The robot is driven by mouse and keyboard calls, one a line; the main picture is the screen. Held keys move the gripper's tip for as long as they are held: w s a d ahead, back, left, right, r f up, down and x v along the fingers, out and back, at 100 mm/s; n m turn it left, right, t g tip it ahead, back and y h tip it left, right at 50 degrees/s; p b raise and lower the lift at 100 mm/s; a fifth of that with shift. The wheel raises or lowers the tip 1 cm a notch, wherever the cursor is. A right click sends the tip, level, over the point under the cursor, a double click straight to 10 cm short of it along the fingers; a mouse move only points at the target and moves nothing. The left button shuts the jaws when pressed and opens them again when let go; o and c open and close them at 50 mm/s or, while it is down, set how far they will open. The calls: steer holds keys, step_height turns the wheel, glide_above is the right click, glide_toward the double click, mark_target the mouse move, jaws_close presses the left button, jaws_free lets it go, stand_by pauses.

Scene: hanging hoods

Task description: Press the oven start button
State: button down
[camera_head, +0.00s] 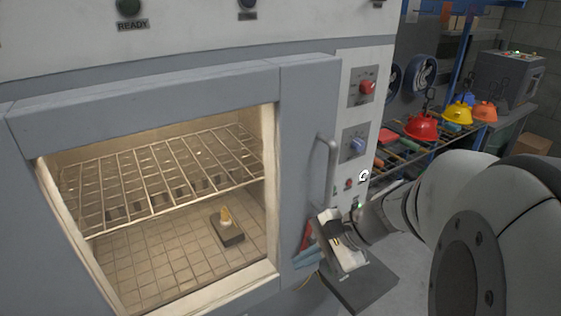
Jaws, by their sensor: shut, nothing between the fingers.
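The oven (310,100) fills the left and middle of the view, with its door closed. Its control panel runs down the right side, with a red knob (367,87) above a blue knob (357,144). Below them sit a small red button (348,184) and a small green one (335,190); their labels are too small to read, so I cannot tell which is start. My gripper (308,240) is below these buttons, close to the lower right of the oven front. Its fingers are small and partly hidden, and look shut and empty. I cannot tell whether it touches the oven.
A door handle (331,165) stands out left of the panel. To the right, a rack holds red (421,127), yellow (458,112) and orange (485,111) hoods. Grey floor shows below.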

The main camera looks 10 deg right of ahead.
steer(key=w+d+f+m+t+h+b, duration=0.1)
steer(key=w+d+f+m+t+b, duration=0.1)
steer(key=d+m+t, duration=0.5)
steer(key=w+d+f+m+t+h+b, duration=0.1)
steer(key=w+d+f+m+t+b, duration=0.2)
steer(key=d+m, duration=0.8)
steer(key=w+d+t+b, duration=0.2)
steer(key=w+d+t, duration=0.1)
steer(key=d+t, duration=0.1)
steer(key=shift+w+m, duration=0.3)
steer(key=shift+d, duration=0.1)
steer(key=shift+p+x, duration=0.6)
steer(key=shift+x, duration=6.45)
steer(key=shift+d, duration=0.1)
